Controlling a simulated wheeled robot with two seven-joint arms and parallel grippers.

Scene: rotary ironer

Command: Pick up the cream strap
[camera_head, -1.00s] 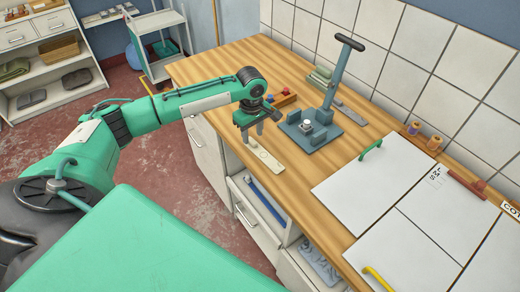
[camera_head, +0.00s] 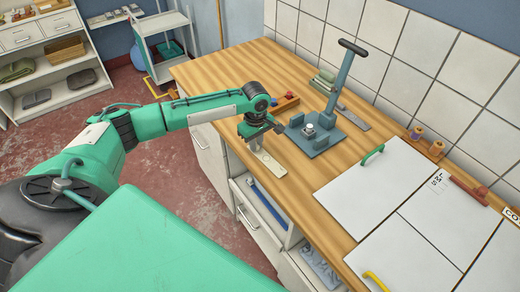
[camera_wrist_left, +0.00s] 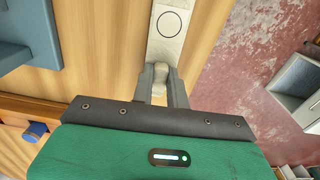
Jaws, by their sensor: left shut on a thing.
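The cream strap (camera_head: 268,161) lies on the wooden worktop near its left edge, below my left gripper (camera_head: 254,146). In the left wrist view the strap (camera_wrist_left: 168,30) is a flat cream piece with a dark ring outline on its face. My left gripper (camera_wrist_left: 160,88) is shut on the strap's narrow near end, with one finger on each side. The strap appears to be still at the worktop's surface; a lift cannot be told. My right gripper is not in view.
A blue-grey press with a tall handle (camera_head: 316,130) stands just right of the strap. White panels with a green handle (camera_head: 372,154) and a yellow handle (camera_head: 376,280) cover the worktop further right. The tiled wall (camera_head: 400,50) bounds the back.

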